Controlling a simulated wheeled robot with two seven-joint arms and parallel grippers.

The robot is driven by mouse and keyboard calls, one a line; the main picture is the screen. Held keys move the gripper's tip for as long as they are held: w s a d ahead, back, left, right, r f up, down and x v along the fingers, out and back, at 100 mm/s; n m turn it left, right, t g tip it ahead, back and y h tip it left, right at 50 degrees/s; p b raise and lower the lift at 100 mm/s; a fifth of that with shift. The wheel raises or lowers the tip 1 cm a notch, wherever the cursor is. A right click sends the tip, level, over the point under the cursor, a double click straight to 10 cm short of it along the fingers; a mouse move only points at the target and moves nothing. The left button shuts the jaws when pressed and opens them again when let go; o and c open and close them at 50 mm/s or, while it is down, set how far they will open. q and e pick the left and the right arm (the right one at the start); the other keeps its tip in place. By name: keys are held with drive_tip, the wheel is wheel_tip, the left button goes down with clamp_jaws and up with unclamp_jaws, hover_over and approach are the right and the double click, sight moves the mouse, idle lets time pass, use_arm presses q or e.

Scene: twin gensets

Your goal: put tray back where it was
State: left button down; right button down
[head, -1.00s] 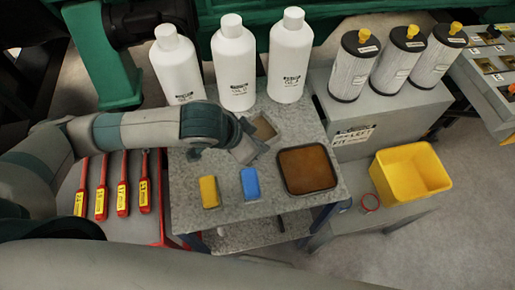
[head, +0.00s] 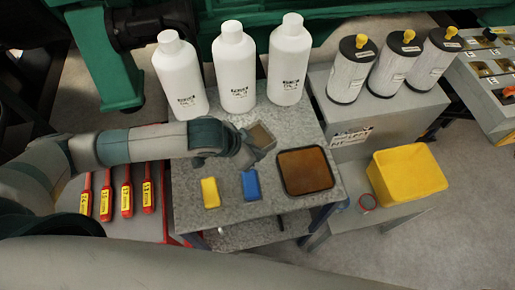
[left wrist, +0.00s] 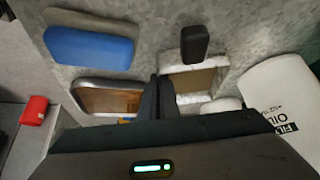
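A small shallow tray (head: 263,136) with a pale rim and brown inside is at the end of my left gripper (head: 247,152), above the grey speckled table (head: 225,170). The tray also shows in the left wrist view (left wrist: 192,82), right beside the dark fingers (left wrist: 159,98). These are close together and seem to pinch its near wall; the fingers hide the exact contact. A larger dark-rimmed tray (head: 306,171) with a brown surface lies at the table's right side. My right gripper is not in view.
A yellow block (head: 210,192) and a blue block (head: 251,185) lie in front of the gripper. White bottles (head: 235,70) line the back. Red-handled tools (head: 127,193) lie left. A yellow bin (head: 407,174) and canisters (head: 352,70) stand right. A black block (left wrist: 195,43) shows beside the small tray.

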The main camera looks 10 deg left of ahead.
use_arm(q)
drive_tip(key=shift+f+b, duration=0.25)
drive_tip(key=shift+b, duration=0.05)
drive_tip(key=c, duration=2)
unclamp_jaws()
drive_tip(key=shift+r, duration=0.15)
drive_tip(key=shift+r+p, duration=0.1)
drive_tip(key=shift+p, duration=0.25)
drive_tip(key=shift+a+r, duration=0.1)
drive_tip(key=shift+r, duration=0.05)
drive_tip(key=shift+p+v, duration=0.5)
drive_tip(key=shift+v, duration=5.3)
